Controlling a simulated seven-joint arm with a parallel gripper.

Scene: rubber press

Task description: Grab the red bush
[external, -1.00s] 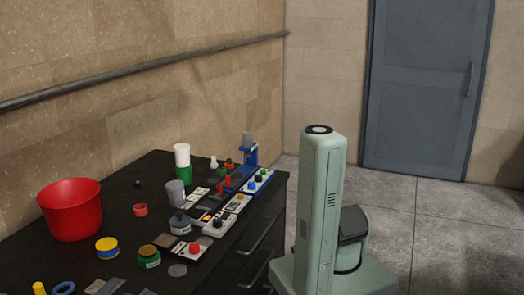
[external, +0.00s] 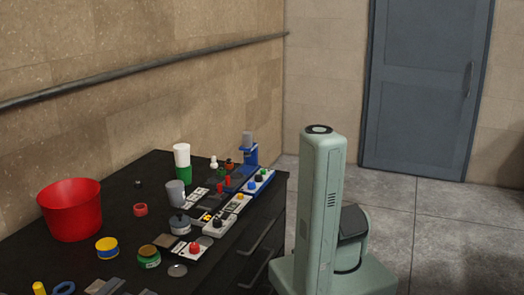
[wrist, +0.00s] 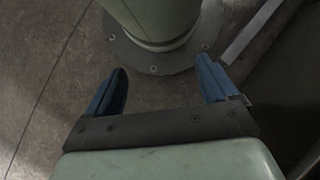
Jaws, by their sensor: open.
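A small red ring-shaped piece (external: 140,210), which looks like the red bush, lies on the black worktop (external: 105,205) to the right of the large red bucket (external: 72,210) in the external view. My gripper (wrist: 162,72) shows only in the wrist view. Its two blue fingers are spread wide with nothing between them. It is over the grey floor beside my own base, away from the worktop. The red piece does not show in the wrist view.
A yellow-blue ring (external: 107,247), a green jar (external: 149,257), a grey cup (external: 176,193) and a white-and-green cup stack (external: 182,162) stand near the red piece. Control boxes, one with a red button (external: 195,248), line the right edge. A wall is behind the worktop.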

